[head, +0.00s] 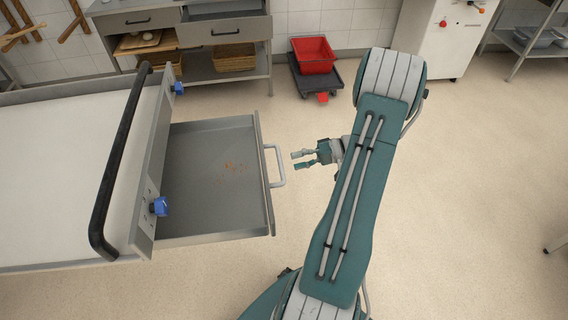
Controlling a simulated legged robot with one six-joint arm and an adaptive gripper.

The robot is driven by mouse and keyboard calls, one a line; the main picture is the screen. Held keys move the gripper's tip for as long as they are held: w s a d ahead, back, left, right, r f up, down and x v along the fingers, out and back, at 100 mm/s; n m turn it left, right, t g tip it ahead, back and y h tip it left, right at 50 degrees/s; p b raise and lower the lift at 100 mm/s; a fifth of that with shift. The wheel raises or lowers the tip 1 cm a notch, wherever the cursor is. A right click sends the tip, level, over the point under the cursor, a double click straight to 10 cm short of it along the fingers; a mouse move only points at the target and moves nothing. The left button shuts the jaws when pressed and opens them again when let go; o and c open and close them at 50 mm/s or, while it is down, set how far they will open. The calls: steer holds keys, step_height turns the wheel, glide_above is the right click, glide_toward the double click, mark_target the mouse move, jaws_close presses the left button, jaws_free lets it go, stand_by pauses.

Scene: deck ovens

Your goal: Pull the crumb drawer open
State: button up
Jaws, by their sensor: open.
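The crumb drawer (200,217) is a grey metal tray standing well out from the front of the oven (70,160), with brown crumbs (232,167) on its floor. Its pale bar handle (279,166) is on the drawer's right-hand front. My gripper (297,160) is open, with its two fingers pointing left toward the handle. In this view the fingertips show just to the right of the handle, with a small gap, and nothing is between them. My arm hides part of the floor to the right of the gripper.
A black bar (122,150) and blue knobs (160,206) are on the oven front. A workbench with baskets (234,57) stands at the back. A red crate (313,55) sits on a dark dolly behind. The floor (480,200) to the right is mostly clear.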

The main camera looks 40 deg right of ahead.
steer(key=v, duration=0.6)
steer(key=shift+s+d, duration=0.15)
steer(key=shift+d, duration=0.1)
steer(key=shift+a+r, duration=0.1)
steer(key=w+a+r+n+g+h, duration=0.2)
steer(key=a+r+g, duration=0.3)
steer(key=a, duration=0.4)
steer(key=w+a+r+n+g+h, duration=0.25)
steer(key=a+r, duration=0.35)
steer(key=a, duration=0.3)
steer(key=s+a+r+n+t+h, duration=0.1)
steer(key=s+a+r+t+h, duration=0.1)
steer(key=a, duration=0.5)
steer(key=s+a+r+n+t+h, duration=0.1)
steer(key=s+a+r+t+h, duration=0.1)
steer(key=s+a+r+h, duration=0.3)
steer(key=a+r+h, duration=0.1)
steer(key=a+r, duration=0.1)
steer(key=a, duration=0.1)
steer(key=shift+s+n, duration=0.2)
steer(key=shift+n, duration=0.15)
steer(key=shift+a+r, duration=0.15)
